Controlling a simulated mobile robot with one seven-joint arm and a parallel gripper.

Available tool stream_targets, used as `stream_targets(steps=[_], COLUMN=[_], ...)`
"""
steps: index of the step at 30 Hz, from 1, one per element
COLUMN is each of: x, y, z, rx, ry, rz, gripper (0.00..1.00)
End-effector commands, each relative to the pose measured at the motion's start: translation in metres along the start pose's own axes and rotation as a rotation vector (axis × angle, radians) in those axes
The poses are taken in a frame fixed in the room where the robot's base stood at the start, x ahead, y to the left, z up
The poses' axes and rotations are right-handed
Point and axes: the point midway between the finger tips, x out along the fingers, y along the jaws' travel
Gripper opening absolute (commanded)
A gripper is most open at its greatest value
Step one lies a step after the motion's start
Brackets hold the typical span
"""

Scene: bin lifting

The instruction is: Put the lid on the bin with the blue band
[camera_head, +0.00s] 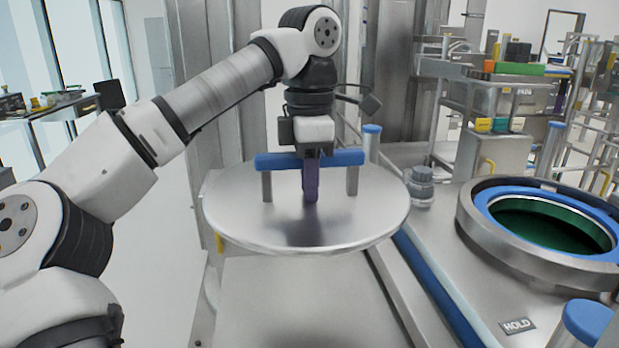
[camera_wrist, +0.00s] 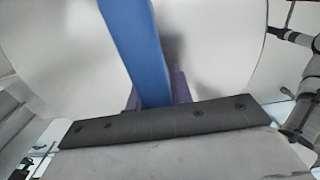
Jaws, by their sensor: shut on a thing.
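The lid (camera_head: 350,222) is a round metal disc with a blue bar handle (camera_head: 345,158) on two grey posts. My gripper (camera_head: 311,165) is shut on the middle of the blue handle from above, and its purple fingers show in front of it. The lid hangs about level, left of the bin. The bin with the blue band (camera_head: 470,222) is at the right; its round opening is uncovered, with a blue ring and a dark green inside. In the wrist view the blue handle (camera_wrist: 137,45) runs between the fingers, above the pale lid (camera_wrist: 215,50).
A blue-topped post (camera_head: 372,135) and a small grey capped fitting (camera_head: 420,186) stand between lid and bin. Another blue-topped post (camera_head: 587,322) is at the front right. A metal deck with a HOLD label (camera_head: 518,326) surrounds the bin. Shelving (camera_head: 500,95) stands behind.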

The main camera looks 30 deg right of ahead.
Motion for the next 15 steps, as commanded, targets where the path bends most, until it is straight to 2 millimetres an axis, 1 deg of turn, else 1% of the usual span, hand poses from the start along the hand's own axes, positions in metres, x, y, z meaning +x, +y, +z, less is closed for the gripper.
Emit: stream_targets(steps=[1, 15], x=[-0.007, -0.027], y=[0.0, 0.0], z=[0.0, 0.0], rx=[0.0, 0.0], ry=[-0.002, -0.002], rz=[0.003, 0.003], gripper=[0.0, 0.0])
